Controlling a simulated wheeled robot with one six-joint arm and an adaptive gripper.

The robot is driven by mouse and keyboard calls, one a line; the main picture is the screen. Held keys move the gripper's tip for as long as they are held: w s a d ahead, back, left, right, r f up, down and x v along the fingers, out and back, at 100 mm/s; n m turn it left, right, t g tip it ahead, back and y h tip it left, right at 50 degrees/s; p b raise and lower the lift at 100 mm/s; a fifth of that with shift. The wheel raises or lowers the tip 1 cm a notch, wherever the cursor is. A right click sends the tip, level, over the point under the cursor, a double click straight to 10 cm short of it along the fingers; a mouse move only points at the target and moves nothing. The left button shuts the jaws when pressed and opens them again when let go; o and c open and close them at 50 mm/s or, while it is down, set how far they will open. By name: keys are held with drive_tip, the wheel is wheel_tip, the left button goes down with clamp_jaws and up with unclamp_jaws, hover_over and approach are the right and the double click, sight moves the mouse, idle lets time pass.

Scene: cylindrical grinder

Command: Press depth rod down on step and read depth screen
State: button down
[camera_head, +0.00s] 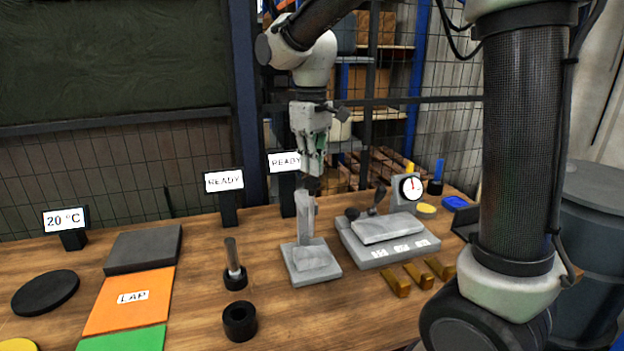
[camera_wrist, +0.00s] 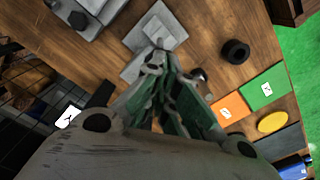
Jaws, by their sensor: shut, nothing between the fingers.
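A grey stand (camera_head: 312,262) with a square base and an upright post is on the bench, below my gripper. It also shows in the wrist view (camera_wrist: 160,32), past my fingertips. My gripper (camera_head: 314,172) is shut and empty, pointing down above the post; the exact gap is hard to tell. A metal rod (camera_head: 233,255) stands upright in a black holder left of the stand. Two screens, a left one (camera_head: 224,181) and a right one (camera_head: 284,162), both read READY. I cannot tell which screen is for depth, nor which part is the step.
A grey fixture (camera_head: 388,238) with a dial gauge (camera_head: 411,187) is right of the stand. Brass blocks (camera_head: 418,275) lie in front of it. A black ring (camera_head: 240,321), an orange LAP plate (camera_head: 130,300) and a 20 °C sign (camera_head: 65,220) are to the left.

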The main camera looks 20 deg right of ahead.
sight(311, 179)
drive_tip(key=shift+f, duration=3.3)
drive_tip(key=shift+r, duration=4.55)
drive_tip(key=s+d+m+t, duration=0.2)
drive_tip(key=s+d+m, duration=0.1)
drive_tip(key=s+d, duration=0.5)
drive_tip(key=s+d+f+m+t, duration=0.1)
drive_tip(key=s+d+m+t, duration=0.1)
drive_tip(key=s+d, duration=0.6)
drive_tip(key=s+m, duration=0.1)
drive_tip(key=s, duration=0.5)
drive_tip(key=shift+d, duration=0.35)
